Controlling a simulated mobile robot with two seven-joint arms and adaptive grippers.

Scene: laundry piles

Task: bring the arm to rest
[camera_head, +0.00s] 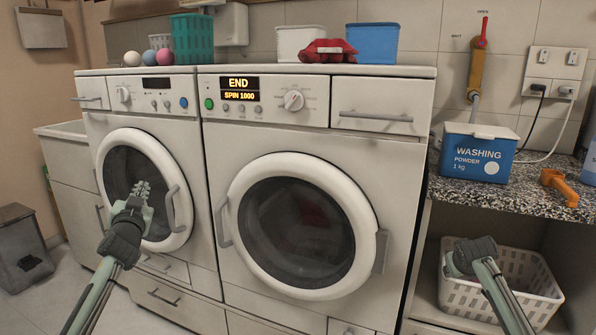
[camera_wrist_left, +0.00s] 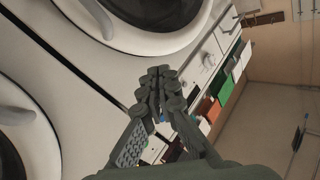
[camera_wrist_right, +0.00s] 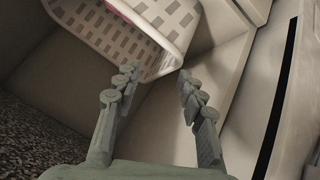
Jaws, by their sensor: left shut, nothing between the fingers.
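My left gripper (camera_head: 140,192) is shut and empty in front of the left washing machine's door (camera_head: 112,180). Its fingers meet in the left wrist view (camera_wrist_left: 160,82). My right arm comes in at the lower right of the head view, with its wrist (camera_head: 472,258) in front of the white laundry basket (camera_head: 535,290) under the counter; its fingers are hidden there. In the right wrist view my right gripper (camera_wrist_right: 152,88) is open, its fingers apart with nothing between them. The basket's wall (camera_wrist_right: 155,55) is just beyond the fingertips.
The right washing machine (camera_head: 395,165) has its door closed and shows END. A washing powder box (camera_head: 470,155) and an orange object (camera_head: 558,187) stand on the speckled counter (camera_head: 500,187). A red cloth (camera_head: 322,51), bins and several balls sit on top of the machines.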

